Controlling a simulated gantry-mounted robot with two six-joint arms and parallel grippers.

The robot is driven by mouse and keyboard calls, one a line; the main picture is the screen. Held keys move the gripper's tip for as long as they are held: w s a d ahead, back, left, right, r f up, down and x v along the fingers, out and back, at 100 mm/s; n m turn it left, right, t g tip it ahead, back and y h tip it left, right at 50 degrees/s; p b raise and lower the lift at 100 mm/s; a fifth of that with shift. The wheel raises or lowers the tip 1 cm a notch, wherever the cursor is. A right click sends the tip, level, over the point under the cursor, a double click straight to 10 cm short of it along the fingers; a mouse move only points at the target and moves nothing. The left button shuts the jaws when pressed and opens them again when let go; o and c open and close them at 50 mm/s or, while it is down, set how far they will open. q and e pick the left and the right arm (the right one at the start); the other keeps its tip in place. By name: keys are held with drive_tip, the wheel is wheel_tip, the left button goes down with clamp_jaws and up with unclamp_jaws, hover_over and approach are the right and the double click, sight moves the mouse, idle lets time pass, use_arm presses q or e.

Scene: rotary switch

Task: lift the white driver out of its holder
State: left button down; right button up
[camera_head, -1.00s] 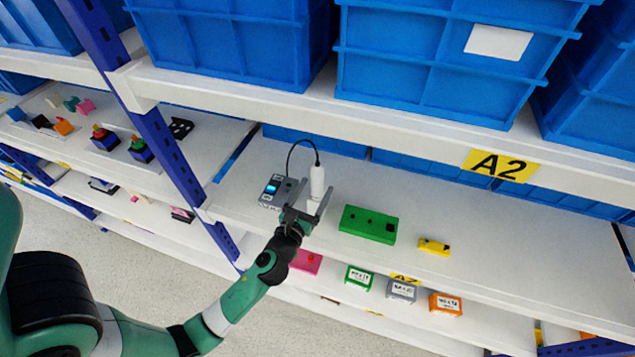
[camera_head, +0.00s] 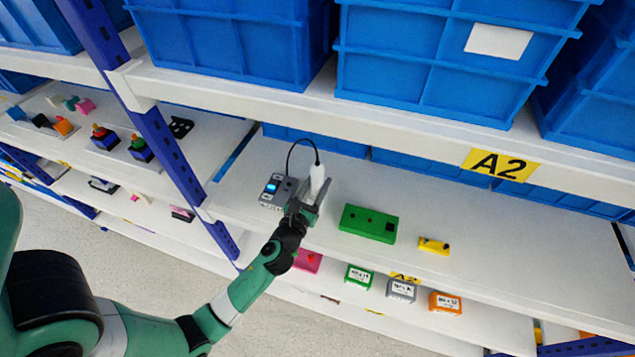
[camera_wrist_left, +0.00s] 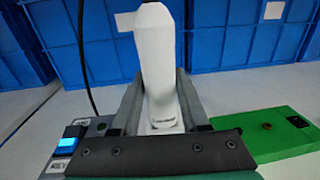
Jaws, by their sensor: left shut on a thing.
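The white driver (camera_head: 318,180) stands upright on the middle shelf, with a black cable looping from its top to a grey box. In the left wrist view the driver (camera_wrist_left: 158,65) rises between the two fingers of my left gripper (camera_wrist_left: 160,110). My left gripper (camera_head: 308,200) is shut on the driver's lower part. The driver's foot and its holder are hidden behind the gripper, so I cannot tell whether it still sits in the holder. My right gripper is not in view.
A green block (camera_head: 368,224) and a small yellow part (camera_head: 434,246) lie to the right. Blue bins (camera_head: 440,60) fill the shelf above. The shelf's right part is clear.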

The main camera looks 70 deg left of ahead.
sight(317, 161)
use_arm(q)
drive_tip(key=shift+r, duration=0.1)
wheel_tip(317, 161, up, 10)
drive_tip(key=p, duration=0.7)
drive_tip(key=shift+p, duration=0.4)
drive_tip(key=c, duration=0.9)
unclamp_jaws()
drive_tip(key=shift+c, duration=0.2)
clamp_jaws()
